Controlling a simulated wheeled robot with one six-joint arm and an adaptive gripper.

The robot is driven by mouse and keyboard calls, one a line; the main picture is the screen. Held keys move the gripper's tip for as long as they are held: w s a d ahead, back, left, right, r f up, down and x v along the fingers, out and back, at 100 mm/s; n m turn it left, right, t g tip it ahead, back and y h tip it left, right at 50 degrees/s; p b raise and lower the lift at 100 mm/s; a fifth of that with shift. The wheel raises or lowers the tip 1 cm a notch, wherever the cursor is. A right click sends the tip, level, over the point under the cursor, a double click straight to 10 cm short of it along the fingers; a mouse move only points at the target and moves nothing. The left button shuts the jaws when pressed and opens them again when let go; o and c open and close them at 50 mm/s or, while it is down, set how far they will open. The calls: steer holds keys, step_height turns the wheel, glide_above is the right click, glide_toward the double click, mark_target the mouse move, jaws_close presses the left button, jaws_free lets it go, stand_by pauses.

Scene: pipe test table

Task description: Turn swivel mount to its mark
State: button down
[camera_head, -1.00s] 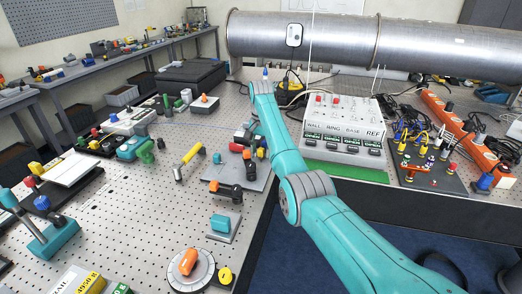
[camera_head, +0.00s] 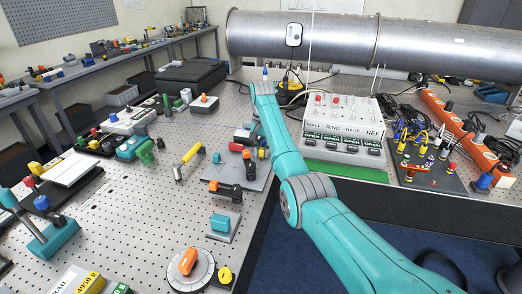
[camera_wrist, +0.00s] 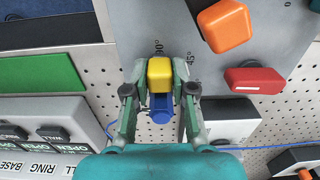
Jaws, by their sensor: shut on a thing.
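The swivel mount shows in the wrist view as a yellow block (camera_wrist: 160,73) with a blue round part (camera_wrist: 161,108) just below it. It sits at the edge of a grey plate (camera_wrist: 150,22). Printed angle marks, which look like 90° and 45°, lie just beyond and to the right of the block. My gripper (camera_wrist: 160,91) is shut on the mount, one finger on each side. In the head view my arm hides the fingers and most of the mount. Which mark is the target, and whether the mount lines up with it, I cannot tell.
An orange block (camera_wrist: 224,25) and a red block (camera_wrist: 254,80) stand close on the right. A green pad (camera_wrist: 38,87) lies to the left. The white labelled box (camera_head: 343,130) stands right of my arm. A round dial (camera_head: 191,268) is at the table's front.

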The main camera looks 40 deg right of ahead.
mark_target(262, 148)
steer(key=c, duration=1)
jaws_free()
steer(key=shift+o, duration=0.2)
steer(key=shift+r, duration=3.7)
